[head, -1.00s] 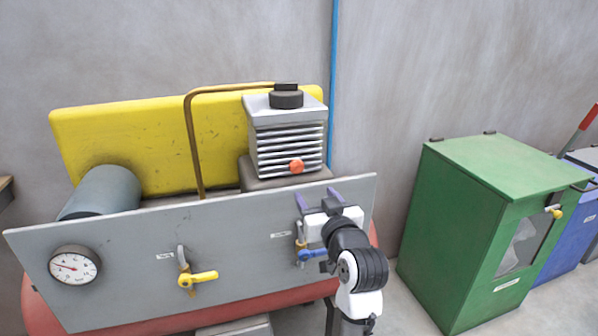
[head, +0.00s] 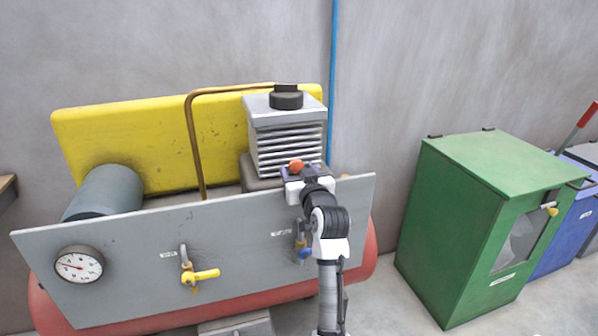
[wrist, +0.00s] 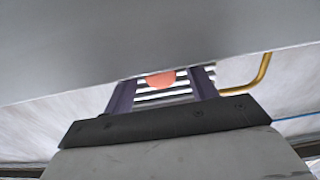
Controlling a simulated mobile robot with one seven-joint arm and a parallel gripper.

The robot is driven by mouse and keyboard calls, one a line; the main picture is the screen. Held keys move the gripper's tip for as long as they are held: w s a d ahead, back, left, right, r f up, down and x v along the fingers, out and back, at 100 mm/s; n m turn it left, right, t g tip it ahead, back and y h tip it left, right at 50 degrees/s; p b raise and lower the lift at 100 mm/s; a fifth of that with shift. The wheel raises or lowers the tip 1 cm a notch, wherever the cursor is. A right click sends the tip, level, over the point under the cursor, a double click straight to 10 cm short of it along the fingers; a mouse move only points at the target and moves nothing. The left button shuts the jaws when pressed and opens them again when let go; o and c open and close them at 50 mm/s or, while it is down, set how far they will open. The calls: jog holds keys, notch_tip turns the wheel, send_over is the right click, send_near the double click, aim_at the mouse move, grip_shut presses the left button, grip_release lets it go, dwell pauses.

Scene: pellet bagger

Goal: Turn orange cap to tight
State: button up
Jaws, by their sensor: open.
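The orange cap (head: 296,166) sits low on the front of the finned grey compressor head, just behind the top edge of the grey panel. My gripper (head: 301,172) is in front of it in the head view, its jaws open. In the wrist view the orange cap (wrist: 161,79) shows between the two purple fingers (wrist: 164,92), with the panel's edge covering its upper part. The fingers look apart from the cap, with nothing held. How far they are from it is hard to tell.
The grey panel (head: 130,254) carries a gauge (head: 78,265), a yellow-handled valve (head: 206,275) and a blue-handled valve (head: 305,253) below my arm. A bent copper pipe (head: 190,130) runs left of the finned head (head: 287,138). A green cabinet (head: 450,220) stands to the right.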

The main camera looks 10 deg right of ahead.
jog(key=shift+c, duration=0.5)
jog(key=c, duration=0.9)
jog(key=shift+r+m+p, duration=0.15)
jog(key=shift+m+p, duration=0.7)
jog(key=shift+m, duration=0.25)
jog(key=m+p, duration=0.1)
jog(key=m, duration=0.1)
jog(key=shift+m, duration=0.3)
jog(key=shift+f, duration=0.2)
jog(key=o, duration=1)
